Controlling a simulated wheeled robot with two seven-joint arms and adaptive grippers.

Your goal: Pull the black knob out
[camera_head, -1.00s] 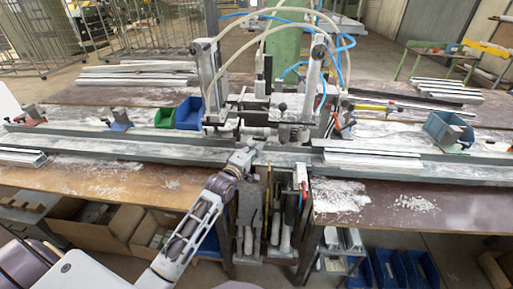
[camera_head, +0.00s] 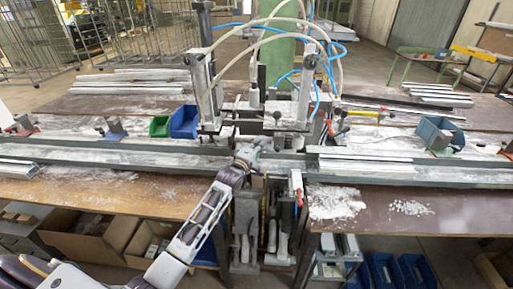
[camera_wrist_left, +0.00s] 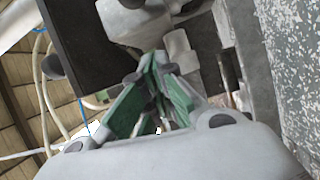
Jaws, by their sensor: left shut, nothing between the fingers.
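A small black knob (camera_head: 277,115) shows on the clamp unit (camera_head: 290,140) at the middle of the bench in the head view. My left gripper (camera_head: 247,152) is at the front of this unit, below and left of that knob and apart from it. In the left wrist view its green fingers (camera_wrist_left: 152,95) meet at the tips with nothing between them. A dark round knob (camera_wrist_left: 52,66) shows beside a black plate at upper left there; I cannot tell whether it is the same knob. My right gripper is not seen.
Upright clamp posts (camera_head: 205,75) with pale hoses rise around the unit. A long grey rail (camera_head: 120,155) runs along the bench. Blue (camera_head: 184,122) and green (camera_head: 159,126) bins stand left, another blue bin (camera_head: 440,135) right. White profiles (camera_head: 368,160) lie on the right.

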